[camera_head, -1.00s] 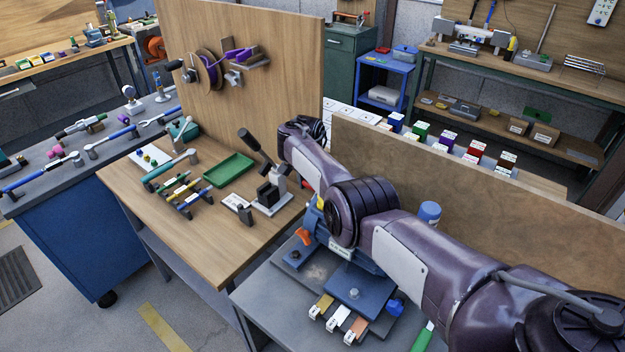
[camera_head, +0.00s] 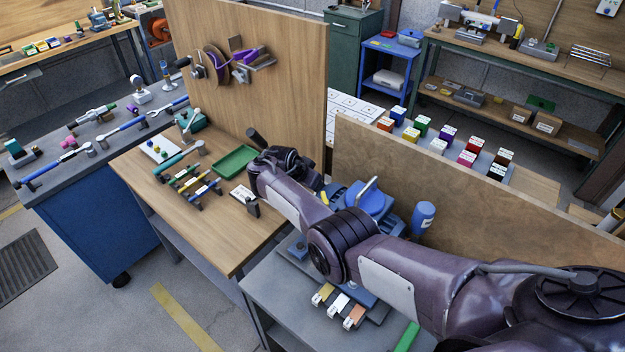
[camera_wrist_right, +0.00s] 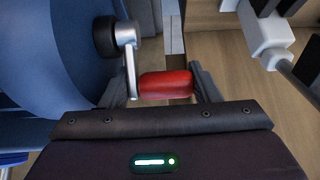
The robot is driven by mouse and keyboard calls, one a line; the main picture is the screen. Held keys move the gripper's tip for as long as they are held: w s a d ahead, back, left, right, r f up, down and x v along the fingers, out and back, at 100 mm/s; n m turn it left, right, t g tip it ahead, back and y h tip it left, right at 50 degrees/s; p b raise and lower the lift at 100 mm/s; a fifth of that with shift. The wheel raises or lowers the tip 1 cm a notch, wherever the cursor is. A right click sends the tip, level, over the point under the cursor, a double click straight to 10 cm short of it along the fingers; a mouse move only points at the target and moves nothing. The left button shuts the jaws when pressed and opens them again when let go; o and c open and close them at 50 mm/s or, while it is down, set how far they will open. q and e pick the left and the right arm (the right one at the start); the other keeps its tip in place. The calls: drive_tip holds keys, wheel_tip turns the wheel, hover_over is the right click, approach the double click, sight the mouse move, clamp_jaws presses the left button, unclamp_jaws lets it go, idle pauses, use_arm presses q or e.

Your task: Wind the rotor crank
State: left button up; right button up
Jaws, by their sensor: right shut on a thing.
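The crank's red handle (camera_wrist_right: 165,86) lies across the middle of the right wrist view. A silver crank arm (camera_wrist_right: 128,50) joins it to a dark round hub (camera_wrist_right: 104,36) on a large blue rounded body (camera_wrist_right: 45,60). My right gripper (camera_wrist_right: 166,90) is shut on the red handle, one finger at each end of it. In the head view my right arm reaches in from the right and hides the gripper, the red handle and the crank. A blue machine (camera_head: 366,200) shows just beyond the forearm. My left gripper is in neither view.
A wooden bench (camera_head: 215,240) with a green tray (camera_head: 236,160) and tools is left of my arm. An upright wooden panel (camera_head: 480,200) stands behind the arm, with a blue bottle (camera_head: 423,218) before it. Small labelled blocks (camera_head: 338,305) lie below the arm.

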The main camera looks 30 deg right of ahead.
idle(0.3)
drive_tip(key=o, duration=0.7)
drive_tip(key=shift+r, duration=0.1)
drive_tip(key=v, duration=0.7)
drive_tip(key=shift+a+r+p, duration=0.2)
drive_tip(key=shift+a+p, duration=0.05)
drive_tip(key=shift+p, duration=0.2)
